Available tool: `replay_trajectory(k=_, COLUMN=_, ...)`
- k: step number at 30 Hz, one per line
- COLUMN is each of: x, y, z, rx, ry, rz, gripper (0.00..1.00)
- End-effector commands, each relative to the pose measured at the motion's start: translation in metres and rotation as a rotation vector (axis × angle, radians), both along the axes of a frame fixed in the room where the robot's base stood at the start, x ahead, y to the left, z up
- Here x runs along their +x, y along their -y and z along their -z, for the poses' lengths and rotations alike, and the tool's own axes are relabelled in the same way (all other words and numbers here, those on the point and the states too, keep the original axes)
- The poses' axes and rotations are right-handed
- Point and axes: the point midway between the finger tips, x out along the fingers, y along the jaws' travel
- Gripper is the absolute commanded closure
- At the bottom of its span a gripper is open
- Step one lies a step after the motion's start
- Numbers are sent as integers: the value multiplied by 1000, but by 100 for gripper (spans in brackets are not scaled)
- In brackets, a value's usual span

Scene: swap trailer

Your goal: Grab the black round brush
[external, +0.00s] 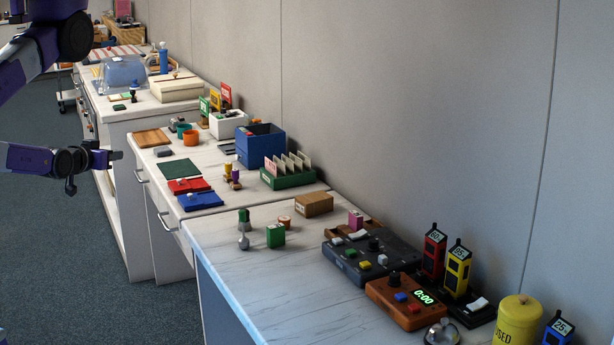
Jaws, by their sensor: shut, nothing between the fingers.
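My gripper (117,155) is at the left of the external view, at the end of my purple and black arm. It is shut and empty, in front of the cabinets and apart from everything on the worktops. I cannot make out a black round brush for certain. Small items stand on the middle and near counters, but they are too small here to tell whether one is the brush.
The middle counter holds a wooden board (151,138), an orange cup (190,137), a blue box (260,146) and red (188,185) and blue (200,201) trays. The near counter holds a black control box (370,262) and an orange timer (405,300). A wall runs behind.

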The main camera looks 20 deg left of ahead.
Motion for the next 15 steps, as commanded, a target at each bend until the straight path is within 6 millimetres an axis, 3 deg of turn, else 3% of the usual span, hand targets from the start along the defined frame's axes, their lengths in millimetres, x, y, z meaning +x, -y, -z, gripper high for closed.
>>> replay_trajectory(k=11, x=0, y=0, z=0, rx=0, ry=0, rz=0, gripper=100)
replay_trajectory(k=15, x=0, y=0, z=0, rx=0, ry=0, rz=0, gripper=72)
